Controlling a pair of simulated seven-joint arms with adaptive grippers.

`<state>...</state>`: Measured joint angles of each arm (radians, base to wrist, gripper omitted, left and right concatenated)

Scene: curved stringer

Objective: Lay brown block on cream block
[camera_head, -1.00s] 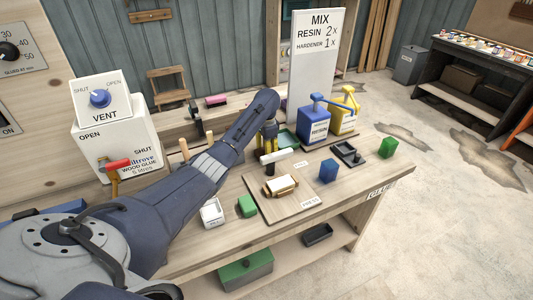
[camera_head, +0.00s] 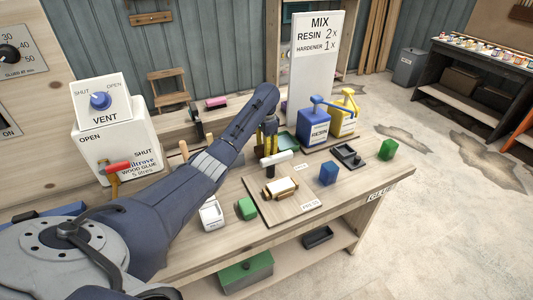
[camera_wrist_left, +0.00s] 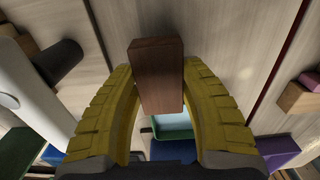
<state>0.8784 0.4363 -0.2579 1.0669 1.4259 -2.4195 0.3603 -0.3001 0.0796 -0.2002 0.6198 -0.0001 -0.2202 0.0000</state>
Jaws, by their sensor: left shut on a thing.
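My left gripper (camera_head: 268,143) has yellow fingers and is over the back part of the workbench, behind the press board. In the left wrist view the gripper (camera_wrist_left: 160,95) is shut on a brown block (camera_wrist_left: 157,72), which sticks out between the fingers. In the head view the brown block cannot be made out. A cream-coloured piece (camera_head: 281,187) lies on the press board in front of my gripper and apart from it. It looks like the cream block, but it is small. My right gripper is not in view.
A white T-shaped handle (camera_head: 276,158) stands close in front of my gripper. Blue (camera_head: 314,126) and yellow (camera_head: 343,117) pump containers stand to the right. A green block (camera_head: 246,208), a blue block (camera_head: 328,173) and a dark tray (camera_head: 348,156) are on the bench (camera_head: 380,171).

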